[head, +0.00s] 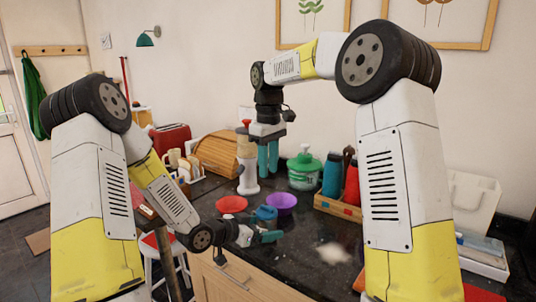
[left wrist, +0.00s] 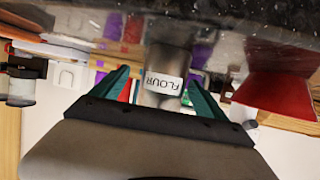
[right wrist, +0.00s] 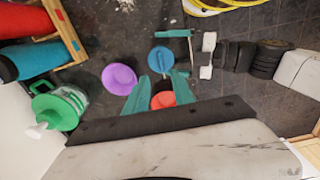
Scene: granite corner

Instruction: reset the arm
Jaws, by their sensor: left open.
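My left gripper (head: 268,230) is low over the dark counter in the head view, open, its teal fingers beside a blue cup-like object (head: 265,213). In the left wrist view, a grey canister labelled FLOUR (left wrist: 165,85) shows in the gap between the fingers (left wrist: 157,90); I cannot tell its distance. My right gripper (head: 268,157) hangs higher, fingers pointing down, open and empty. In the right wrist view, a red bowl (right wrist: 163,100) shows beyond its fingers (right wrist: 160,88), and the blue object (right wrist: 161,57) lies near my left gripper.
A red bowl (head: 231,204) and a purple bowl (head: 281,203) stand on the counter. Behind are a green-lidded container (head: 304,172), a white-and-red grinder (head: 248,165) and a wooden bread box (head: 216,153). Blue and red bottles (head: 332,174) stand right. A white patch (head: 333,253) marks the counter.

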